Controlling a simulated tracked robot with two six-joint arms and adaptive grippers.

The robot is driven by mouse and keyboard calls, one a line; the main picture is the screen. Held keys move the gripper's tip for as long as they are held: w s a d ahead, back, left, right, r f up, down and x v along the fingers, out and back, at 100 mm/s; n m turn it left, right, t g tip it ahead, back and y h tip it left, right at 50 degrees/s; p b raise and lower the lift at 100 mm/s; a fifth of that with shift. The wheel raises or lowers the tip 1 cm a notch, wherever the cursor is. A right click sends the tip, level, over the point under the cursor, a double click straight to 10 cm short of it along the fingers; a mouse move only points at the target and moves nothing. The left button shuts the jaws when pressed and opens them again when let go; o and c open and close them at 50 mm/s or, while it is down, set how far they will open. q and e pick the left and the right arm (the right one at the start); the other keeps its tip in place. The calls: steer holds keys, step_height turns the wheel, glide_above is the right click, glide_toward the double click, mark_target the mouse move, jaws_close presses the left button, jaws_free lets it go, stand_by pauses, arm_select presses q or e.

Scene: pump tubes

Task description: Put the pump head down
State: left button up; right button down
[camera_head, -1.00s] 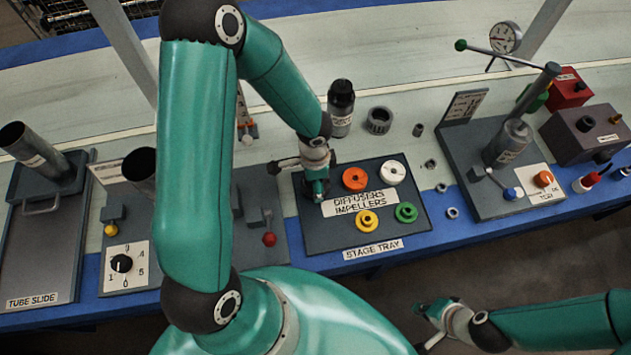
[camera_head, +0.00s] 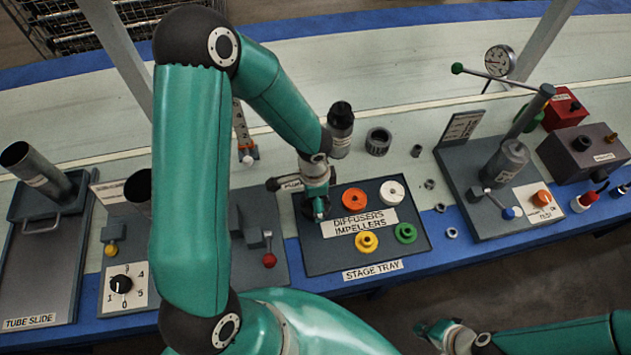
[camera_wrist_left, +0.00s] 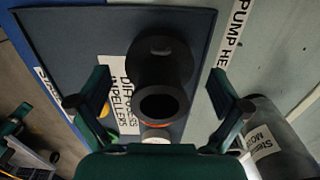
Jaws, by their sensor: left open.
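The pump head appears to be the dark, hollow flanged cylinder (camera_wrist_left: 165,72) standing on the stage tray in the left wrist view. Its flange is away from the camera and its round opening faces it. My left gripper (camera_wrist_left: 160,103) is open, with one finger on each side of it and visible gaps between. In the head view my left gripper (camera_head: 318,208) is low over the left part of the stage tray (camera_head: 330,258) and mostly hides the dark piece. My right gripper (camera_head: 437,332) is low at the front, off the table; its jaws are unclear.
Orange (camera_head: 354,198), white (camera_head: 392,190), yellow (camera_head: 366,242) and green (camera_head: 405,232) discs lie on the tray. A dark-capped cylinder (camera_head: 341,130) and a grey ring (camera_head: 378,141) stand behind it. A lever press (camera_head: 503,165) is to the right, a dial panel (camera_head: 122,285) to the left.

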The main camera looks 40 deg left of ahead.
arm_select(q)
step_height(320, 180, up, 10)
steer(key=shift+r+p, duration=0.1)
steer(key=shift+p, duration=0.85)
